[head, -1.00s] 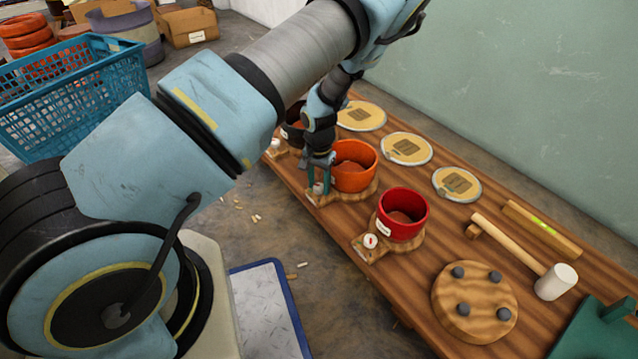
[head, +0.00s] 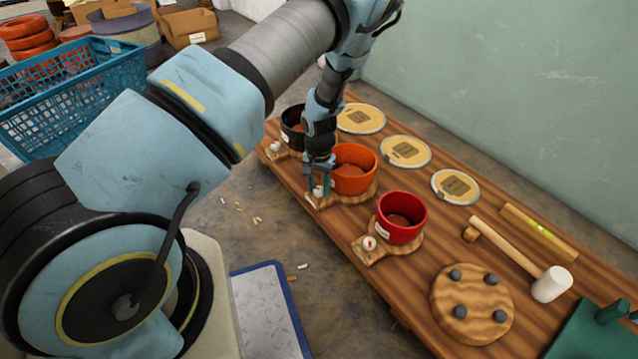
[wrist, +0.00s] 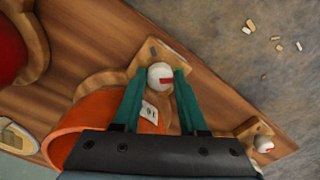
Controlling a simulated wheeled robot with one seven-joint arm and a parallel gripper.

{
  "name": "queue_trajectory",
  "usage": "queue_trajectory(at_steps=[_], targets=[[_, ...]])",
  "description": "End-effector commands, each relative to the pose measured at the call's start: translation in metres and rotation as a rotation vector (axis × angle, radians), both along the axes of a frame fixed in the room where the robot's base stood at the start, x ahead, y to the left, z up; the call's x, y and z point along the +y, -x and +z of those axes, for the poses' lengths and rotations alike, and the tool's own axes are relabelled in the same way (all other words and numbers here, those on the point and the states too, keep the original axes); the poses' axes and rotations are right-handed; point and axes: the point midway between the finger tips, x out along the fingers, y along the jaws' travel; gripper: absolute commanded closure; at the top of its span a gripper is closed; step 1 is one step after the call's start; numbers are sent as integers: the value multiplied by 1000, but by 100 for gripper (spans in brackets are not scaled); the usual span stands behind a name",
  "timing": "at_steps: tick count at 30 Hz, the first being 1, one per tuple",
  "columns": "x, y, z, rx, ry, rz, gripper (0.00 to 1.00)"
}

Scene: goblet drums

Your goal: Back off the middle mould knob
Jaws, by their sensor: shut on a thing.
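The middle mould, an orange cup (head: 354,168) on a wooden base, stands on the bench between a dark mould (head: 293,127) and a red mould (head: 402,217). Its knob (wrist: 160,76) is white with a red mark, on the base's front tab. My gripper (head: 319,188) points down at the tab, its green fingers shut on the knob, one on each side. In the wrist view my gripper (wrist: 158,88) covers part of the orange mould (wrist: 85,125). The red mould's knob (head: 369,243) and the dark mould's knob (head: 276,147) are free.
Round drumheads (head: 406,151) lie along the wall side of the bench. A mallet (head: 520,258), a level (head: 540,232) and a round wooden block with dark pegs (head: 473,303) lie to the right. A blue crate (head: 75,95) stands at left.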

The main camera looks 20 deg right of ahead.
Motion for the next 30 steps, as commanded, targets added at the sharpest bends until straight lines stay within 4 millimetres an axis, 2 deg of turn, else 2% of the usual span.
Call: queue_trajectory(at_steps=[4, 30], targets=[[0, -1, 6, -1, 3, 116, 100], [-1, -1, 3, -1, 2, 938, 100]])
